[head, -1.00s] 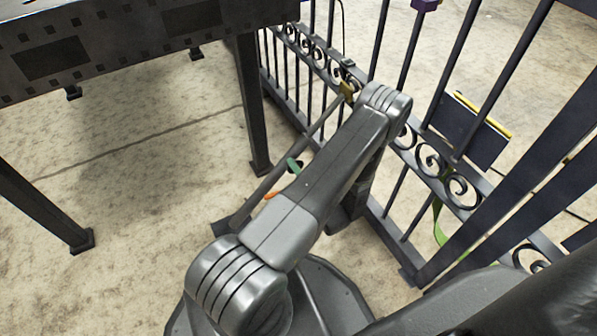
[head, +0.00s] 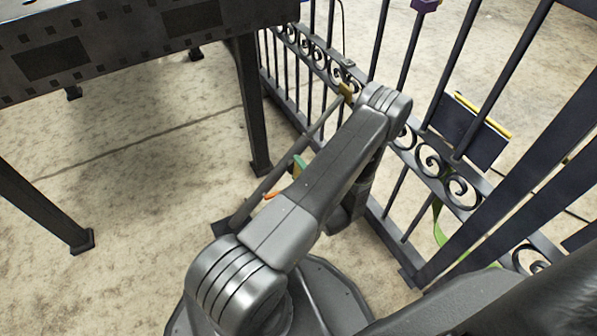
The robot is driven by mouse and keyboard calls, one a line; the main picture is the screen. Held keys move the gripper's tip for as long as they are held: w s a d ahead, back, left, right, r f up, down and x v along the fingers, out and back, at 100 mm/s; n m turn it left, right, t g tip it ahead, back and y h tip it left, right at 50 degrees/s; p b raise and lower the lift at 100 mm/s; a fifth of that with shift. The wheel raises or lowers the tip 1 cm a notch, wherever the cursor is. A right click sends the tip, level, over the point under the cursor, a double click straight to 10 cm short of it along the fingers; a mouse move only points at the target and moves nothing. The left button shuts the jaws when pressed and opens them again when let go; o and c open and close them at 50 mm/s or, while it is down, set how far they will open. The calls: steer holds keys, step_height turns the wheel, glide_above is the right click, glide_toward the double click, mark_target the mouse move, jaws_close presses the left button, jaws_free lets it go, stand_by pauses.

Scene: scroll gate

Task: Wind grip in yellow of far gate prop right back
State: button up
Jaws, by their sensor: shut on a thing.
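The far gate prop (head: 318,126) is a grey bar slanting from the gate down to a dark foot on the floor. A yellow piece (head: 346,91) sits at its upper end by the gate rail. A small green piece with a yellowish edge (head: 299,164) and a small orange piece (head: 270,196) show beside the prop, at the edge of my arm. I cannot tell which of these belongs to the yellow grip. My arm covers the space right of them, and my gripper is hidden behind it.
The dark iron gate (head: 430,160) with scrolls runs along the right. A dark plate with a yellow bar (head: 470,128) and a green strap (head: 440,225) are on it. A dark table (head: 130,45) stands at left, one leg (head: 250,110) close to the prop. Floor at left is clear.

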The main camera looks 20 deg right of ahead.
steer(key=o, duration=1)
steer(key=shift+s, duration=0.15)
steer(key=s+p, duration=0.1)
steer(key=s, duration=0.3)
steer(key=s+p, duration=0.1)
steer(key=s, duration=0.4)
steer(key=s+d+p, duration=0.1)
steer(key=s, duration=0.3)
steer(key=shift+s+p, duration=0.3)
